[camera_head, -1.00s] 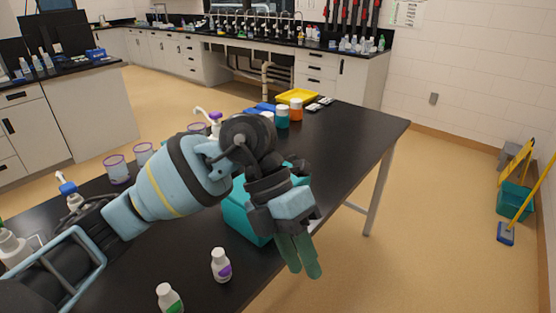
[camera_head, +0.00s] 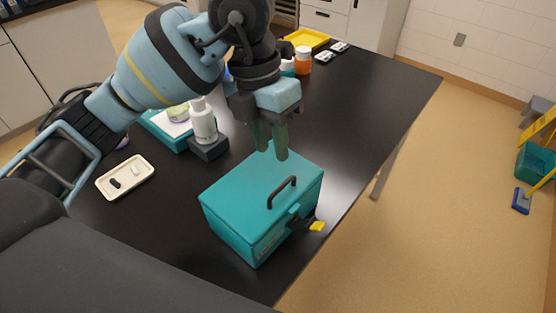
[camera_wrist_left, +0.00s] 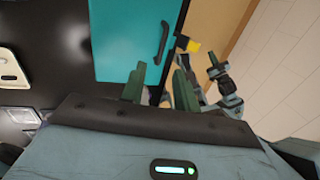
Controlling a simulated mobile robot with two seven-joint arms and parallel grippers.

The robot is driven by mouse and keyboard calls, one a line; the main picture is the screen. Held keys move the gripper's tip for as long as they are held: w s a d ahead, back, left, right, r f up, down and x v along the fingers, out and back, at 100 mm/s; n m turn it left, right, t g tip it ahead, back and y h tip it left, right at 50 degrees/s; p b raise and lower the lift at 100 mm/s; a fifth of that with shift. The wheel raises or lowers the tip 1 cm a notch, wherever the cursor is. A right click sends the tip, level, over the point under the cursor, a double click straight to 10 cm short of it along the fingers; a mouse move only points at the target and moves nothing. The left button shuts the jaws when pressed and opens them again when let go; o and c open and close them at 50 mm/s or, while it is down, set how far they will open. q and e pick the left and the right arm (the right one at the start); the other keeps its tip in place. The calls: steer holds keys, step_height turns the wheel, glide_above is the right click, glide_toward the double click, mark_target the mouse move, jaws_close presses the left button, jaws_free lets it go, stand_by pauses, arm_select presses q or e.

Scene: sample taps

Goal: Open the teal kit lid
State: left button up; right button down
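The teal kit (camera_head: 242,226) stands on the black table near its right edge, its lid (camera_head: 246,183) down. In the left wrist view, the lid (camera_wrist_left: 125,40) and handle (camera_wrist_left: 163,42) lie beyond the open left gripper (camera_wrist_left: 159,82).
Left of the kit are a cream tray (camera_head: 125,178) with small items and a white bottle (camera_head: 203,120) on a dark block. An orange jar (camera_head: 303,60) and a yellow tray (camera_head: 306,39) stand at the far end. The table right of the kit is clear to the edge.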

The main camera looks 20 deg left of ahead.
mark_target(279, 187)
arm_select(q)
steer(key=f, duration=0.2)
steer(key=d+f, duration=0.1)
steer(key=f, duration=0.2)
steer(key=s+f, duration=0.1)
steer(key=f, duration=0.1)
steer(key=shift+d+f, duration=0.25)
steer(key=shift+f, duration=0.1)
jaws_close()
